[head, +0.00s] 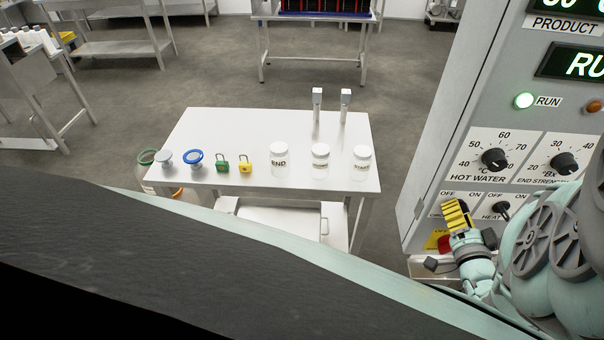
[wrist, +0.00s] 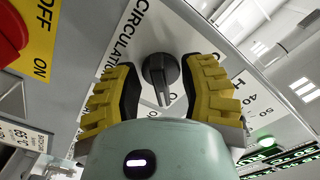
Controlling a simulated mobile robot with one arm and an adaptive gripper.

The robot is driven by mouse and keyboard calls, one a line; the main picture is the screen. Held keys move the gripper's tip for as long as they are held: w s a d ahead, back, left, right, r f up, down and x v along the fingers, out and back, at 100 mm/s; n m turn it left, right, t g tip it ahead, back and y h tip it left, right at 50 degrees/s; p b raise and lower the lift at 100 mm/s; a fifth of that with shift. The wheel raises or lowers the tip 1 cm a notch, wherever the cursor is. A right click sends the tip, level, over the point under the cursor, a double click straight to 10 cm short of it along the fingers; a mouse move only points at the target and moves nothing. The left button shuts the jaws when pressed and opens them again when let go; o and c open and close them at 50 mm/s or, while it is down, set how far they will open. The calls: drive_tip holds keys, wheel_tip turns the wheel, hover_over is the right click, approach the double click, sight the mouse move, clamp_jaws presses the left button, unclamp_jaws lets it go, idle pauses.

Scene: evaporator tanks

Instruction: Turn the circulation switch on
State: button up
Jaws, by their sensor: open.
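The circulation switch (wrist: 158,70) is a dark rotary knob on a white plate in the wrist view, with the word CIRCULATION beside it. Its narrow handle points toward the bottom of that view; I cannot tell which marking it points at. My gripper (wrist: 162,84) has its two yellow ribbed fingers apart, one on each side of the knob. There is a visible gap on both sides, and nothing is held. In the head view my gripper (head: 457,214) is at the lower part of the grey control panel (head: 462,115) and covers the circulation switch.
The heat switch (head: 502,209) is just right of my gripper. A red switch on a yellow OFF/ON plate (wrist: 41,45) is close at the left in the wrist view. Hot water dial (head: 494,160) is above. A white table (head: 220,125) with jars and locks stands left.

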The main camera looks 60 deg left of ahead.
drive_tip(key=v, duration=1.2)
idle(0.4)
